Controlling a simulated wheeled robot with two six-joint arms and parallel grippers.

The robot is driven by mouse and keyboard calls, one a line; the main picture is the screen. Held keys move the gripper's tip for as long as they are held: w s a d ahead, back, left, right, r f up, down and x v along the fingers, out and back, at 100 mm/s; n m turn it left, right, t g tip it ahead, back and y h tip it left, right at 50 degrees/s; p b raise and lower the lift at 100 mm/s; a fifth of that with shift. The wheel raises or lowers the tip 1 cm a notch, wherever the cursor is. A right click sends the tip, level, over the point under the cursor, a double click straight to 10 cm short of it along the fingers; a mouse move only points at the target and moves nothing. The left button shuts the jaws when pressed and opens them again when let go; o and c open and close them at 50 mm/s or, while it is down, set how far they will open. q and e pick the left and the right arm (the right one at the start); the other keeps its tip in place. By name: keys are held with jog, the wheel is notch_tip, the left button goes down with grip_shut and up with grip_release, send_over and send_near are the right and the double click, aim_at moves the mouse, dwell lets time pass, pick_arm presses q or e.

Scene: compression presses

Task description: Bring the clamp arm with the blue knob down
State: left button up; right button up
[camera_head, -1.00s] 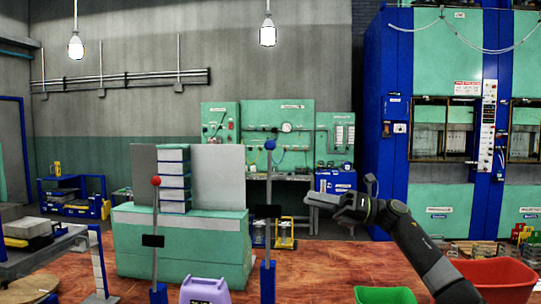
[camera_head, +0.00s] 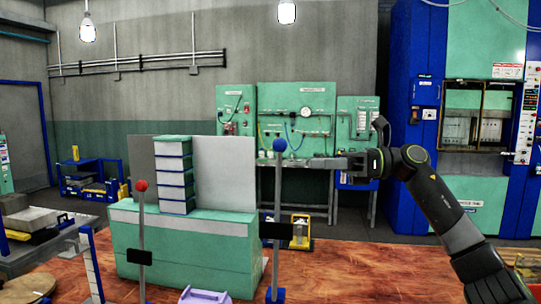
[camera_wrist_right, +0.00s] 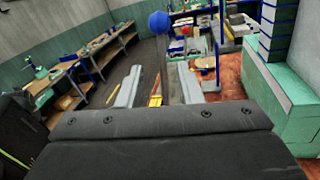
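The clamp arm (camera_head: 278,190) with the blue knob (camera_head: 279,145) stands upright at the right front of the green press block. A black plate (camera_head: 277,230) sits partway down it. In the right wrist view the blue knob (camera_wrist_right: 158,22) is at the upper middle, with its grey post below it, seen between the two fingers. My right gripper (camera_head: 312,163) reaches in from the right, fingertips close to the post just below the knob. In the wrist view the gripper (camera_wrist_right: 160,86) is open, its fingers apart; contact with the post cannot be told. My left gripper is not in view.
A second upright clamp arm with a red knob (camera_head: 141,185) stands to the left. The green block (camera_head: 185,250) carries a stack of green-and-blue layers (camera_head: 174,175) and grey panels. A purple container (camera_head: 205,296) is at the front edge. A workbench (camera_head: 310,165) stands behind.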

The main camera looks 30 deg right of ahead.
jog(key=p+x, duration=0.4)
jog(key=x, duration=0.6)
jog(key=shift+w+a, duration=0.3)
jog(key=shift+c, duration=0.3)
grip_shut()
